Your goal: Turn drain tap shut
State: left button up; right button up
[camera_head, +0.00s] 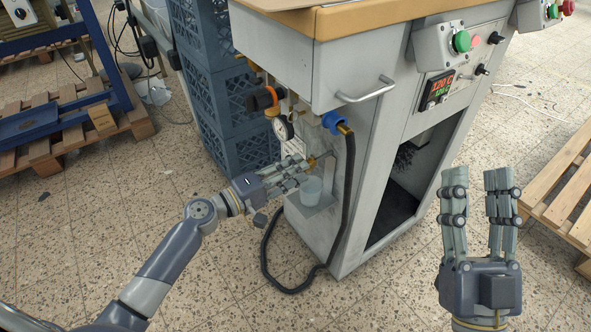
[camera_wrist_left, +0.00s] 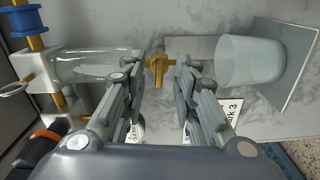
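The brass drain tap (camera_wrist_left: 156,70) shows in the left wrist view between the fingertips of my left gripper (camera_wrist_left: 160,75), below a clear bowl (camera_wrist_left: 95,66). Its handle reaches toward the right finger; I cannot tell whether they touch. In the head view, my left gripper (camera_head: 304,172) is at the machine's side, and its fingers largely hide the tap (camera_head: 312,162). The left fingers are apart, with space around the tap. A translucent cup (camera_head: 311,190) stands just below, also seen in the wrist view (camera_wrist_left: 248,62). My right gripper (camera_head: 477,185) is open and empty, away from the machine.
The grey machine (camera_head: 345,65) carries a gauge (camera_head: 283,128), an orange-and-black knob (camera_head: 264,98) and a blue fitting (camera_head: 333,121) with a black hose (camera_head: 349,190) hanging to the floor. Blue crates (camera_head: 220,95) stand close behind. A wooden pallet (camera_head: 565,185) lies at right.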

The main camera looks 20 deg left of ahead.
pick_arm(q)
jog(key=shift+w+d, duration=0.2)
jog(key=shift+w, duration=0.05)
grip_shut()
